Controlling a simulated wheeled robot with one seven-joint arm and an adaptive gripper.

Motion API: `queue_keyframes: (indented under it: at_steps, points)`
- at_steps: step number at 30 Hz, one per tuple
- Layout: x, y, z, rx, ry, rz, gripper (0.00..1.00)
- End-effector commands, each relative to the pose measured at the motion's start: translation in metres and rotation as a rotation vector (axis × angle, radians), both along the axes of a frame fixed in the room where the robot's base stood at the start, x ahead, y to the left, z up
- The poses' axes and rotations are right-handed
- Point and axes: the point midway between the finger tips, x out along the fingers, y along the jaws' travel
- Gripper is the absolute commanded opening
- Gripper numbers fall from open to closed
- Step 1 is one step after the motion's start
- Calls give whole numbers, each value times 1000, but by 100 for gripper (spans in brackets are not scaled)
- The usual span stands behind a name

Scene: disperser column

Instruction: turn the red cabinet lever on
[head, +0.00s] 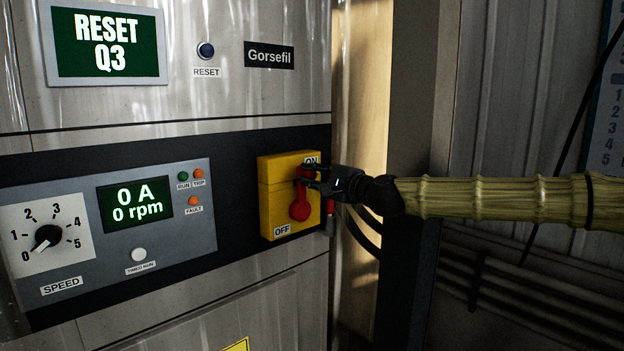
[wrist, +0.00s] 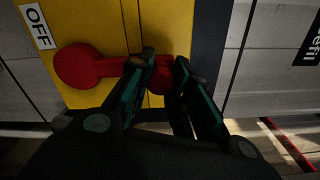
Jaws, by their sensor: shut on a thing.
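The red lever (head: 300,211) sits on a yellow switch box (head: 270,178) on the cabinet front. An ON label is at the box's upper right, an OFF label at its lower left. The lever's round red part is low on the box, and its bar runs up toward ON, partly hidden by my gripper (head: 304,177). In the wrist view the round part of the lever (wrist: 85,67) is at left near OFF. My gripper (wrist: 164,64) has its fingers on both sides of the bar, shut on it.
The display (head: 105,45) reads "RESET Q3", above the cabinet's dark panel. A blue reset button (head: 206,50) is beside it. A lower display (head: 135,205) reads 0 A and 0 rpm, next to a speed knob (head: 47,237) at 0. Pipes (head: 520,290) run along the right wall.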

Motion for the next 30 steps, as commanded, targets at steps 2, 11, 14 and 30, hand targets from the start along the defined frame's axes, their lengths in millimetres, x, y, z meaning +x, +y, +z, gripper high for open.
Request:
queue_keyframes:
  at_steps: [2, 11, 14, 30]
  points:
    - [1, -1, -1, 1, 2, -2, 0]
    - [1, -2, -1, 1, 1, -3, 36]
    - [1, -2, 0, 0, 0, -3, 42]
    - [-20, -18, 1, 1, -2, -3, 42]
